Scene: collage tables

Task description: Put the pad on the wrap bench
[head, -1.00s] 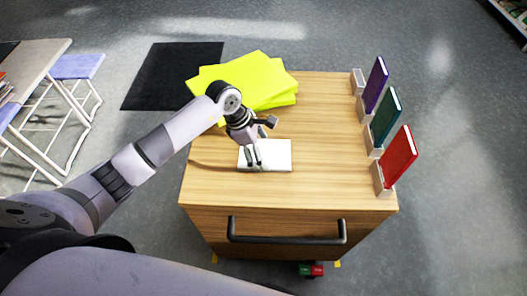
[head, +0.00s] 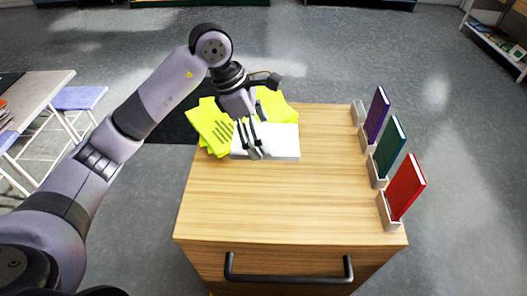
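A white pad (head: 282,141) shows in the head view above the back left of a wooden-topped drawer unit (head: 285,205). My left gripper (head: 250,154) reaches over the pad from behind its left part and appears shut on it, holding it raised and roughly level. The fingers hide part of the pad's left side. The pad overlaps the view of the yellow-green sheets (head: 208,130) behind it. My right gripper is not in view. I cannot tell whether this wooden unit is the wrap bench.
Purple (head: 376,107), teal (head: 389,147) and red (head: 406,186) books stand in holders along the right edge. The front and middle of the wooden top are clear. A table (head: 35,95) with a blue stool (head: 78,98) stands at left. A shelf (head: 497,45) is at far right.

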